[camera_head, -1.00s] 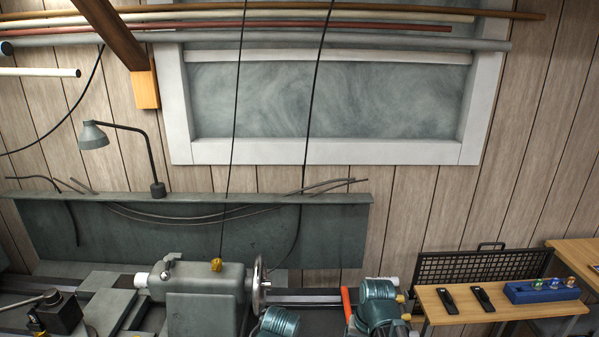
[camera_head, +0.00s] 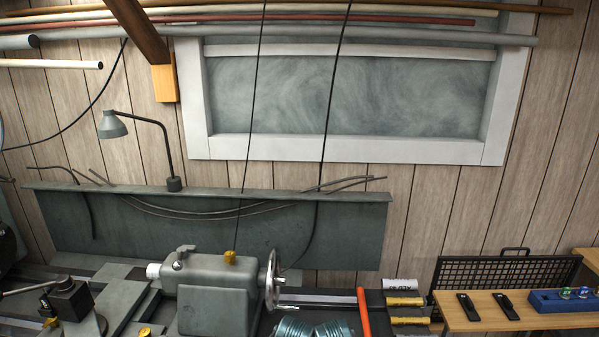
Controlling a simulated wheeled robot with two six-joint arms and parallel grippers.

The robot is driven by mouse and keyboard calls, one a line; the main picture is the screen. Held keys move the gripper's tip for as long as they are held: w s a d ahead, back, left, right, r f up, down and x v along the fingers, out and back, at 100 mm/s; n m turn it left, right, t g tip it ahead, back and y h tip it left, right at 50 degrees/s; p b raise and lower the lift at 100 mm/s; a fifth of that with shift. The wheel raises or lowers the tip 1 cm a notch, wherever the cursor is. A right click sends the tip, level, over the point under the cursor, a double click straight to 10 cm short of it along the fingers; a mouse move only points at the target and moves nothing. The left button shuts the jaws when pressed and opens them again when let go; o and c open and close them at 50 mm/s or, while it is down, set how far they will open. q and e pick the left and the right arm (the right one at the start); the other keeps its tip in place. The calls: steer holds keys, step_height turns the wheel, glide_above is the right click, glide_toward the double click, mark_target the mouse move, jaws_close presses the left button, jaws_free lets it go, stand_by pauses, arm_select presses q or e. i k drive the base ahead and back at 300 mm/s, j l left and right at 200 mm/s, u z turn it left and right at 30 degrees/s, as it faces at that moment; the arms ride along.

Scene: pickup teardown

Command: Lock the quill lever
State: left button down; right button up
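The grey tailstock (camera_head: 212,296) of a lathe stands at the lower left of the head view. A small lever with a rounded knob (camera_head: 183,252) rises from its top left; it looks like the quill lever, but its exact angle is hard to tell. The pale quill end (camera_head: 153,270) sticks out on the left. A yellow cap (camera_head: 230,257) sits on top and a handwheel (camera_head: 272,280) is on the right end. Neither of my grippers shows, and nothing is seen touching the lever.
A tool post (camera_head: 70,299) stands left of the tailstock. Right of the handwheel are an orange-red bar (camera_head: 364,314) and several labelled cylinders (camera_head: 405,302). A wooden bench (camera_head: 530,315) holds black tools and a blue rack (camera_head: 562,300). A grey backsplash (camera_head: 150,235) stands behind the lathe.

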mark_target(182, 252)
steer(key=k+j+u, duration=0.25)
steer(key=j, duration=0.3)
steer(key=k+j+u, duration=0.1)
steer(key=k+j, duration=0.15)
steer(key=k+j+u, duration=0.15)
steer(key=j, duration=0.25)
